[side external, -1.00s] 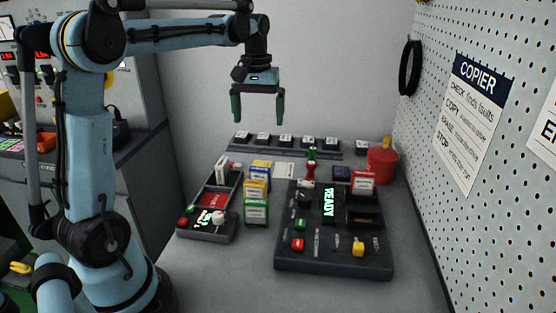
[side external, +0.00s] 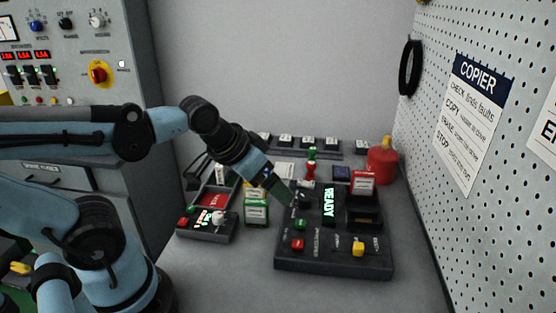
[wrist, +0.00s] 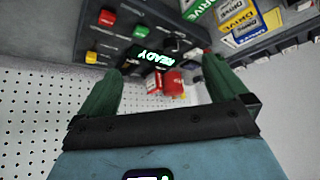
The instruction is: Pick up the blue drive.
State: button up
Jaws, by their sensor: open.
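My gripper (side external: 283,194) is open and empty, tilted downward in front of the drive row in the side view. In the wrist view my gripper's (wrist: 161,68) two green fingers stand wide apart, with no drive between them. The green drive (side external: 256,214) stands at the near end of the row. The blue drive is hidden behind my wrist and gripper in the side view. In the wrist view the drives are at the top right, beyond the right finger; a blue edge there seems to be the blue drive (wrist: 238,40), partly cut off from clear view.
The black copier console (side external: 334,262) with its lit READY display is right of the drives. A red drive (side external: 361,183) stands on it. A red can (side external: 382,165) is behind. A small control box (side external: 206,232) is at left. A pegboard (side external: 480,230) walls the right side.

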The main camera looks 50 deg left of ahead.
jog(key=shift+s+d+f, duration=0.15)
jog(key=shift+d+f, duration=0.05)
jog(key=shift+c, duration=1.1)
jog(key=c, duration=0.6)
